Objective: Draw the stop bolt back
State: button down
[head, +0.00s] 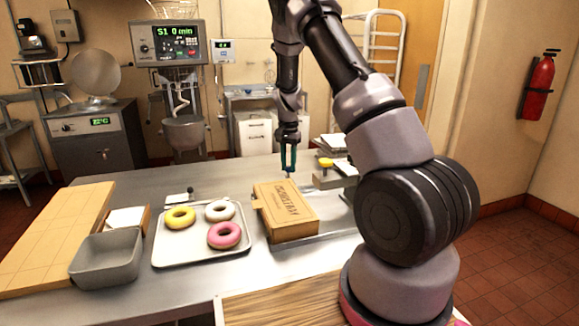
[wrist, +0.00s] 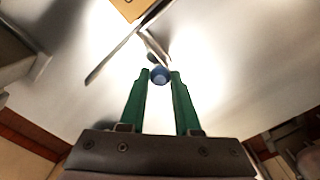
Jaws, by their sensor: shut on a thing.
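The stop bolt shows in the wrist view as a round blue knob (wrist: 160,77) on a thin grey metal part. My gripper (wrist: 160,73) has its two green fingers closed on the knob from both sides. In the head view my gripper (head: 288,170) points down just behind the cardboard box, low over the steel table. The bolt's body and its seat are mostly hidden there by the fingers and the box.
The closed brown cardboard box (head: 290,228) lies in front of my gripper. A tray (head: 165,255) with three ring doughnuts sits to its left. A yellow knob (head: 325,162) on a metal block stands close on the right. A grey bin (head: 105,265) is at far left.

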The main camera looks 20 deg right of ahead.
jog(key=c, duration=0.6)
grip_release()
jog(key=shift+w, duration=0.25)
notch_tip(320, 180, up, 11)
jog(key=s+a+r+n+t+y, duration=0.2)
jog(key=s+r+t, duration=0.1)
jog(key=s+r, duration=1.25)
jog(key=s+a+r+n+t, duration=0.1)
jog(key=s+r+t, duration=0.1)
jog(key=s, duration=0.7)
jog(key=s+a+r+n+t, duration=0.1)
jog(key=s+r+t, duration=0.1)
jog(key=s, duration=0.8)
jog(key=shift+a+r+n, duration=0.25)
jog(key=shift+r+n, duration=0.15)
jog(key=shift+r, duration=0.35)
